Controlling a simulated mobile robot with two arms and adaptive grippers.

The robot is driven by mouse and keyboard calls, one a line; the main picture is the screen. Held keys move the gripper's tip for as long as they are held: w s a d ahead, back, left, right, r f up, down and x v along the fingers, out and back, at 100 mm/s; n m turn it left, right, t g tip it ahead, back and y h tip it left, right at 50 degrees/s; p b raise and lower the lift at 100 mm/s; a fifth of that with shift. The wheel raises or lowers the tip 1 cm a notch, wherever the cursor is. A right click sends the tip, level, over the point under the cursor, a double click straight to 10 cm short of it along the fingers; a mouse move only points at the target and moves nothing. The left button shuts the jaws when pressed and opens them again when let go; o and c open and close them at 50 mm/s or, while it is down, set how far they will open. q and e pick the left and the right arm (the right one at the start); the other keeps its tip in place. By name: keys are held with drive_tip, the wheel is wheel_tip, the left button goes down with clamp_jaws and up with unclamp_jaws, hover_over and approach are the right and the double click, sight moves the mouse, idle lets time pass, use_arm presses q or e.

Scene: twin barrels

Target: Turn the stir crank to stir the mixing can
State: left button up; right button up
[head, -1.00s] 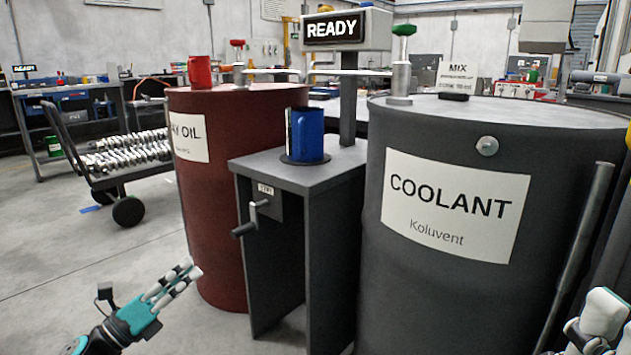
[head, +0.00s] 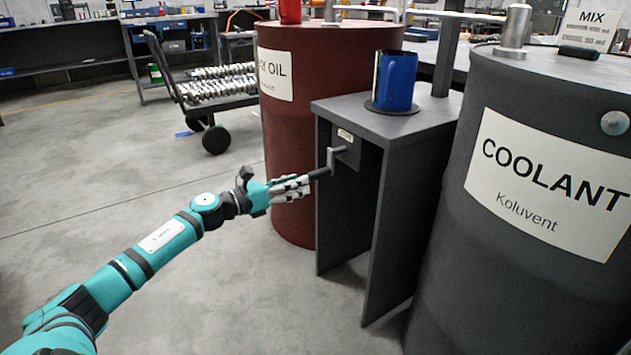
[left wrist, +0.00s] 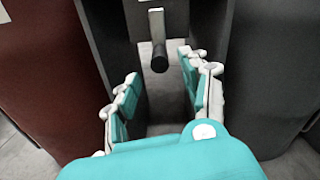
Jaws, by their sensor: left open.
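The stir crank (head: 330,162) sticks out from the front of the grey stand, under the top, with a dark handle. In the left wrist view the crank handle (left wrist: 159,57) points toward me, between and just beyond the fingertips. The blue mixing can (head: 397,82) stands upright on a dark round pad on the stand's top. My left gripper (head: 306,186) is open, its fingertips close to the handle's end. In the left wrist view the open fingers (left wrist: 160,72) lie on both sides of the handle, with gaps. My right gripper is out of view.
The grey stand (head: 378,118) is between the red oil barrel (head: 290,140) and the dark coolant barrel (head: 500,230). A flat cart (head: 225,100) with metal parts stands behind at left. The floor to the left is clear.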

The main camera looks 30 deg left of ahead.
sight(329, 171)
use_arm(q)
drive_tip(key=shift+b+x, duration=0.5)
drive_tip(key=shift+x, duration=2.7)
drive_tip(key=shift+c, duration=0.3)
clamp_jaws()
